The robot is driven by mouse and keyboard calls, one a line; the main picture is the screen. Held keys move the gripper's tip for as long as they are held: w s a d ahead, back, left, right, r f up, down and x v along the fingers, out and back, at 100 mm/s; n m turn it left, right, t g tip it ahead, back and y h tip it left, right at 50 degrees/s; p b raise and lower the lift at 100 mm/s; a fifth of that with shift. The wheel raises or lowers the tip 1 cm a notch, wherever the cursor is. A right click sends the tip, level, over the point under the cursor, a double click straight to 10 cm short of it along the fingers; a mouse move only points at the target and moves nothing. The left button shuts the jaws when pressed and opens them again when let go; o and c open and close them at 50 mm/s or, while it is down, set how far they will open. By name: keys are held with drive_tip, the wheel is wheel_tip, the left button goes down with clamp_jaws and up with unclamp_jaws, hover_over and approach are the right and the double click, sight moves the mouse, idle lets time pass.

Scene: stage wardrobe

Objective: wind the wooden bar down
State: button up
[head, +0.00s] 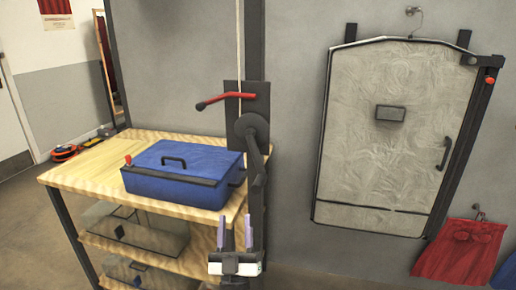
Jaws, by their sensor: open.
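No wooden bar shows in the head view. A dark winch (250,126) with a round drum is fixed to an upright post at the wall, and a pale rope (239,40) runs straight up from it out of the picture. A dark crank arm (257,163) hangs down from the drum. My gripper (235,232) is at the bottom middle, fingers pointing up, open and empty. In the picture it lies below the winch, apart from the lever.
A wooden shelf table (85,165) stands left of the post with a blue lidded box (182,170) on top and clear bins (150,235) beneath. Bare wall lies between post and bag.

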sight(258, 177)
drive_tip(key=d+f+h+p, duration=0.1)
drive_tip(key=d+f+h, duration=0.15)
drive_tip(key=d, duration=0.25)
drive_tip(key=shift+m+g, duration=0.3)
drive_tip(key=p+x, duration=0.1)
drive_tip(key=x, duration=0.3)
drive_tip(key=p+x, duration=0.1)
drive_tip(key=x, duration=0.4)
drive_tip(key=p+x, duration=0.2)
drive_tip(key=x, duration=0.3)
drive_tip(key=shift+w+a, duration=0.2)
drive_tip(key=shift+a, duration=0.05)
drive_tip(key=c, duration=0.8)
clamp_jaws()
drive_tip(key=shift+a, duration=0.15)
